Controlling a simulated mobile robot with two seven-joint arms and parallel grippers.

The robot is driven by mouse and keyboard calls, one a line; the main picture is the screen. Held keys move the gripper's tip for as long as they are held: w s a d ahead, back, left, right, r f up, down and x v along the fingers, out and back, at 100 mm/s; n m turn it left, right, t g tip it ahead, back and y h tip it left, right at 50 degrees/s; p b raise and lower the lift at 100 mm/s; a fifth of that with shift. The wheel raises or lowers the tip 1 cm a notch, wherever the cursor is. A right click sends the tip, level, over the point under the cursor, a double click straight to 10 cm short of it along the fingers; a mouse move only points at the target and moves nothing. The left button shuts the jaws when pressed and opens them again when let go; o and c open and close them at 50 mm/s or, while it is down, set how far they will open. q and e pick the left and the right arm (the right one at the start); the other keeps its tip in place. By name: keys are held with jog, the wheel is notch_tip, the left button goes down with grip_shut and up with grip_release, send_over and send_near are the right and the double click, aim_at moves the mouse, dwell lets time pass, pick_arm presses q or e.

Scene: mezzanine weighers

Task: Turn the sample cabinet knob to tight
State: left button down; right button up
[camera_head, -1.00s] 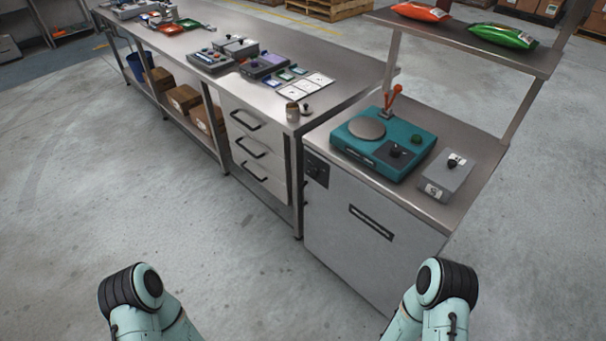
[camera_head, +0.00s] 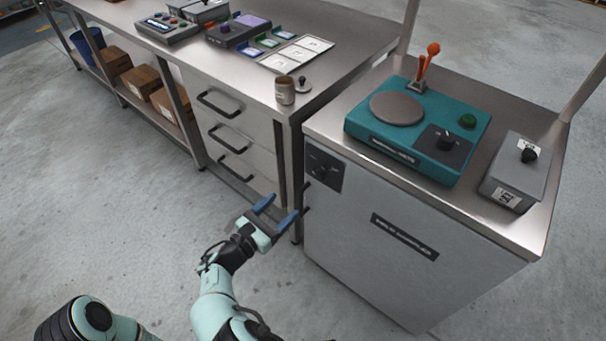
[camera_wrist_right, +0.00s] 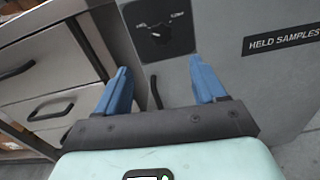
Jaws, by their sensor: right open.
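The sample cabinet (camera_head: 400,270) is a grey steel cabinet with a dark "HELD SAMPLES" label (camera_wrist_right: 283,40) in the right wrist view. Its black knob (camera_head: 322,173) sits on a dark square plate at the upper left of the front. In the right wrist view the knob (camera_wrist_right: 160,32) shows ahead of the fingers; the markings around it are too small to read surely. My right gripper (camera_head: 277,211) is open and empty, its blue fingers apart from the knob, lower and to its left in the head view. My left gripper is out of view.
A teal weigher (camera_head: 420,135) and a grey box with a black knob (camera_head: 515,172) stand on the cabinet top. A steel bench with drawers (camera_head: 232,135) adjoins on the left. A dark upright handle (camera_wrist_right: 155,92) is below the knob plate.

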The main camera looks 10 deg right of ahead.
jog(key=b, duration=0.1)
send_near(316, 175)
jog(key=b+x, duration=0.1)
jog(key=x, duration=0.6)
jog(key=shift+w+d+b, duration=0.15)
jog(key=shift+d+b, duration=0.05)
jog(key=shift+b, duration=0.2)
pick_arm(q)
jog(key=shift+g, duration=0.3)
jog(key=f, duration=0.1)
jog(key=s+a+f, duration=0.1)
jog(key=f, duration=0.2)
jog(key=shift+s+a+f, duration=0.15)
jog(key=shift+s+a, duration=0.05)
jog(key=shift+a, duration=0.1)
pick_arm(e)
jog(key=shift+w+d, duration=0.2)
jog(key=shift+d, duration=0.1)
jog(key=shift+c, duration=0.3)
jog(key=c, duration=1)
